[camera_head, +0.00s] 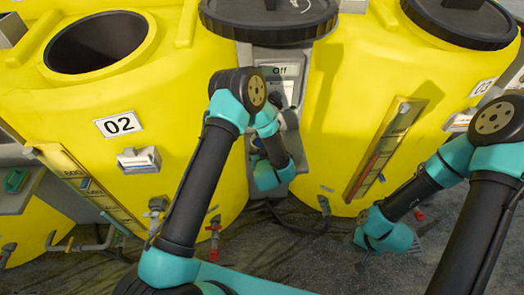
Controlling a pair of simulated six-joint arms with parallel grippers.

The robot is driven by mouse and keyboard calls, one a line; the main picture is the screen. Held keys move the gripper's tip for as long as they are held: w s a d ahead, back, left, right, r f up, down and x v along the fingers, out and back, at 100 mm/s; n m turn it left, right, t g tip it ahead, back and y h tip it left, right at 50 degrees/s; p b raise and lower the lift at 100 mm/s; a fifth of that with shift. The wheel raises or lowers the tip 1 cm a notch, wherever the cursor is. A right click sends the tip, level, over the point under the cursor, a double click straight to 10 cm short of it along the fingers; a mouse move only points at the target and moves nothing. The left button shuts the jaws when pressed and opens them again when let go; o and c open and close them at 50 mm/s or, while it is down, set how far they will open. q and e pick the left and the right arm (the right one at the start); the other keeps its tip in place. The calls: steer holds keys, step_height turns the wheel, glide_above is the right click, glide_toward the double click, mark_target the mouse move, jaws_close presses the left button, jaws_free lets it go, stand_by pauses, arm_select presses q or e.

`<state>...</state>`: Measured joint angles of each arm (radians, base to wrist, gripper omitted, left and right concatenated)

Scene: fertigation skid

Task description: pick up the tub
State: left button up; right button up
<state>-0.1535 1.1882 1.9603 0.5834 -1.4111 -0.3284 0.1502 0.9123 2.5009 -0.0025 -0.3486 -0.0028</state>
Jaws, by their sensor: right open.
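I cannot make out a separate small tub in the head view. My right gripper (418,246) is low at the right, in front of the yellow tank marked 03, over the dark floor. It is open, and I see nothing between its fingers. My left arm rises from the bottom and bends down in front of the gap between the two tanks. Its teal wrist (272,174) shows there, but I cannot make out the left fingers.
Yellow tank 02 (200,130) has an open round mouth; a black lid (268,22) is beside it. Yellow tank 03 (345,85) has a black lid (460,22). A control panel marked Off (280,70) sits between them. Pipes and red valves (214,226) line the bottom.

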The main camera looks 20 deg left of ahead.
arm_select(q)
steer(key=shift+r, duration=0.7)
step_height(320, 180, up, 2)
steer(key=shift+r, duration=0.2)
steer(key=s+f+v, duration=0.1)
steer(key=f+v, duration=0.2)
steer(key=v, duration=1.2)
steer(key=shift+s+a, duration=0.3)
steer(key=shift+s, duration=0.15)
steer(key=shift+f, duration=0.1)
